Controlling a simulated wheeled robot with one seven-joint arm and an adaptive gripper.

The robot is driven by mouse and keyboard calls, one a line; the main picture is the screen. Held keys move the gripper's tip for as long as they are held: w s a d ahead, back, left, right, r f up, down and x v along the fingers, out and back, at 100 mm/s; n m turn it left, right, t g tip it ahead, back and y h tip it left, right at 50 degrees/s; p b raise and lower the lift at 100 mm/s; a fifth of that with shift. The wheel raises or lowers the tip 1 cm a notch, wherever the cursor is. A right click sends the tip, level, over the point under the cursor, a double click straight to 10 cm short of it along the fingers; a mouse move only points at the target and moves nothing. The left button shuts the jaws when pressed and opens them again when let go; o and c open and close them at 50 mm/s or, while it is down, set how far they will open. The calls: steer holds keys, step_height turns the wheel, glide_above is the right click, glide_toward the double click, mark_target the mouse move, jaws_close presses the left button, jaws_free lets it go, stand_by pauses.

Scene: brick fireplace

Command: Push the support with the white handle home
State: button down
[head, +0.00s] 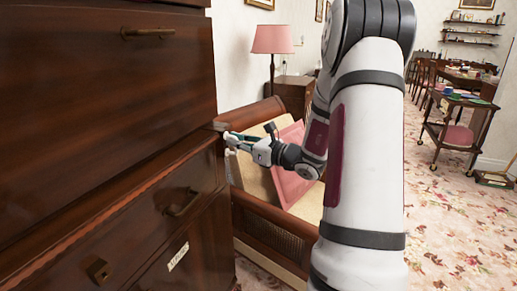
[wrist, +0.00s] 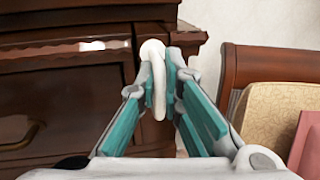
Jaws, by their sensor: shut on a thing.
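My gripper (wrist: 160,82) is shut on the white handle (wrist: 153,50), a pale rounded piece between the teal-lined fingers in the wrist view. The handle is at the front right corner of a dark wooden bureau (wrist: 60,75). In the head view my gripper (head: 230,141) reaches left to the same corner of the bureau (head: 110,85). The support behind the handle is mostly hidden by the fingers and the handle, so I cannot tell how far out it stands.
The bureau has drawers with metal pulls (head: 183,204) and a white label (head: 178,256). A wooden-framed seat (head: 262,222) with a beige cushion and a pink cushion (head: 292,180) stands close beside it, under my arm. Floral carpet (head: 450,235) lies open at right, before a trolley (head: 458,130).

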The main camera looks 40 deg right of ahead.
mark_target(226, 137)
steer(key=shift+w+a+r, duration=0.15)
steer(key=shift+w+a, duration=0.15)
steer(key=shift+w, duration=0.35)
steer(key=shift+w+a+r, duration=0.1)
steer(key=shift+w+a, duration=0.15)
steer(key=shift+w, duration=0.35)
steer(key=shift+w+r, duration=0.1)
steer(key=shift+a, duration=0.1)
steer(key=c, duration=1.7)
jaws_free()
steer(key=shift+w, duration=0.1)
steer(key=s+d, duration=0.2)
steer(key=s, duration=0.6)
steer(key=shift+f, duration=0.3)
steer(key=shift+a, duration=0.1)
